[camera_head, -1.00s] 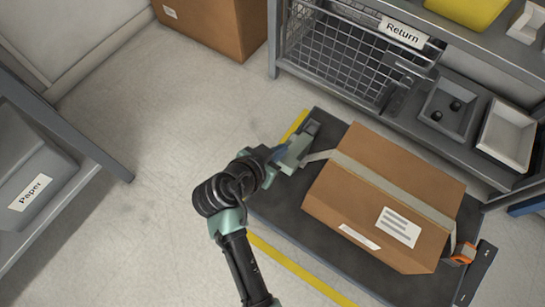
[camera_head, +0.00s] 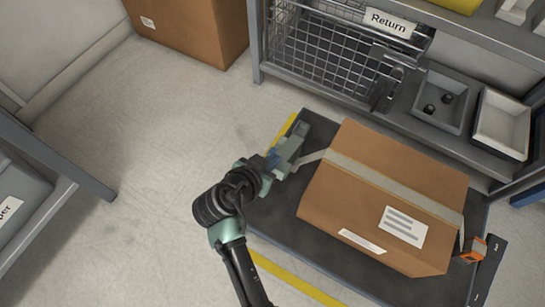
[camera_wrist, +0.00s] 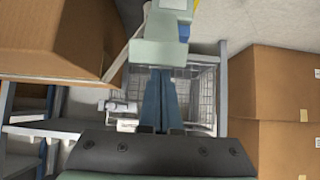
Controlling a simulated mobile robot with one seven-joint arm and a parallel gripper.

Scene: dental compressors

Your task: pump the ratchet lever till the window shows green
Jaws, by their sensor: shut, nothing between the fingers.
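A grey strap (camera_head: 390,184) runs over a brown carton (camera_head: 375,225) on a dark platform (camera_head: 345,264). A pale green block (camera_head: 287,152), apparently part of the ratchet, sits by the strap's left end. It also fills the top middle of the wrist view (camera_wrist: 160,52), with a small blue patch. My gripper (camera_head: 271,160) is shut and empty. Its blue fingers (camera_wrist: 158,100) point at the block; I cannot tell if they touch it. An orange fitting (camera_head: 473,251) is at the strap's right end. I cannot make out the window or its colour.
A wire cage (camera_head: 325,50) labelled Return and a shelf with small trays (camera_head: 501,125) stand behind the platform. Another carton (camera_head: 190,28) stands at the back left. A grey bench (camera_head: 60,160) is at left. The floor between bench and platform is clear.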

